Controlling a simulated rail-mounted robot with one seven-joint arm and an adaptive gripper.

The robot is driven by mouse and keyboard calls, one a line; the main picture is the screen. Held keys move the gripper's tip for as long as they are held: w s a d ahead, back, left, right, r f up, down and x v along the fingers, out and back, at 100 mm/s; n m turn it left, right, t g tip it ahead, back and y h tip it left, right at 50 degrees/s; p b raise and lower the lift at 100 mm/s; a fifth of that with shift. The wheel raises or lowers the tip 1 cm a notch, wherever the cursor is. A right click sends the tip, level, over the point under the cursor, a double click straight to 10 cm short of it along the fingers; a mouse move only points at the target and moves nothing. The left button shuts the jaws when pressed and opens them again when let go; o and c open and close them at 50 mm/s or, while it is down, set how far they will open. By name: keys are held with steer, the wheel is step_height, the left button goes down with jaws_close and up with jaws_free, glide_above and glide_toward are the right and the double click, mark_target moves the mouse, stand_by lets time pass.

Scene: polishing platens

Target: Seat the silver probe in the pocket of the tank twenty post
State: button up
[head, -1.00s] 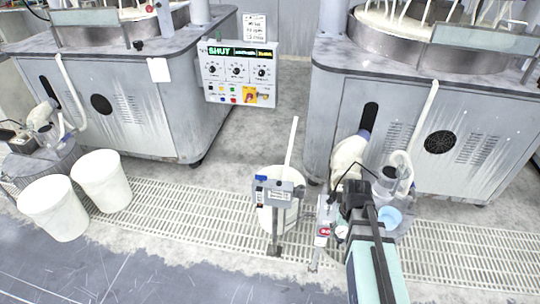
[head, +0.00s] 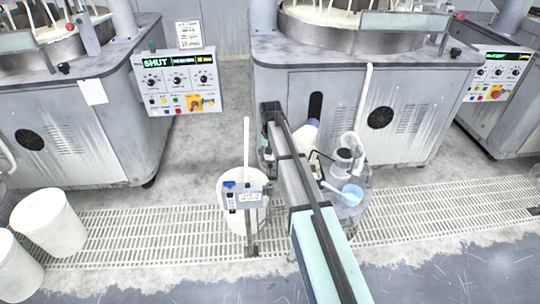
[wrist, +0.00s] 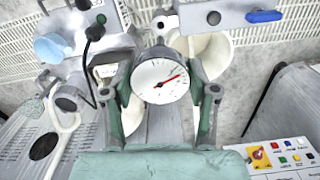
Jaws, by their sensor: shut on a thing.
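My gripper (wrist: 161,92) is shut on a round gauge (wrist: 160,80) with a white dial, a red needle and a silver rim, which I take as the head of the silver probe. Its lower part is hidden in the wrist view. In the head view my gripper (head: 268,142) covers it. The post (head: 252,225) stands left of my gripper, with a grey labelled head (head: 251,198) and a blue piece (head: 229,184). The post head (wrist: 215,17) also shows beyond the dial in the wrist view, apart from it. I cannot make out the pocket or the tank number.
A white bucket (head: 262,212) stands right behind the post, with a pale stick (head: 247,142) rising from it. Polishing machines (head: 355,90) and a control panel (head: 178,80) stand behind. White buckets are at left.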

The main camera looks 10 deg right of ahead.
mark_target(270, 166)
steer(key=shift+w+r, duration=0.1)
steer(key=shift+r, duration=0.05)
stand_by(0.4)
steer(key=shift+f+b, duration=0.85)
steer(key=shift+f, duration=2.1)
steer(key=shift+f+b, duration=0.55)
steer(key=shift+f, duration=2.45)
steer(key=o, duration=1.3)
steer(key=shift+c, duration=0.2)
step_height(270, 166, up, 12)
